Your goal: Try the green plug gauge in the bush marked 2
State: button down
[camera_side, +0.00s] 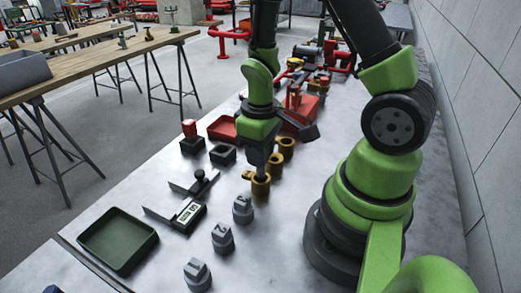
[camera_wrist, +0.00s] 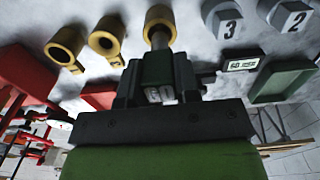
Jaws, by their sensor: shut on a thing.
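My gripper (camera_side: 263,155) is shut on the green plug gauge, whose dark green handle with a "GO" label (camera_wrist: 160,92) shows in the wrist view. Its steel pin (camera_side: 262,172) points down at the nearest brass bush (camera_side: 261,189); it also shows in the wrist view (camera_wrist: 160,40). The pin tip meets the bush mouth, but I cannot tell how deep it sits. Two more brass bushes, the middle one (camera_side: 275,166) and the far one (camera_side: 286,147), stand behind in a row.
Grey pieces numbered 3 (camera_side: 243,210), 2 (camera_side: 223,239) and 1 (camera_side: 197,275) stand in front. A digital caliper (camera_side: 188,214), a green tray (camera_side: 150,240), a black box (camera_side: 222,155) and a red tray (camera_side: 215,127) lie left. Bare bench shows between them.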

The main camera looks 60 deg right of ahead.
aim_at(260, 175)
jog(key=shift+f, duration=2.1)
dwell(0.9)
jog(key=shift+r, duration=0.2)
dwell(1.1)
jog(key=shift+r, duration=3.1)
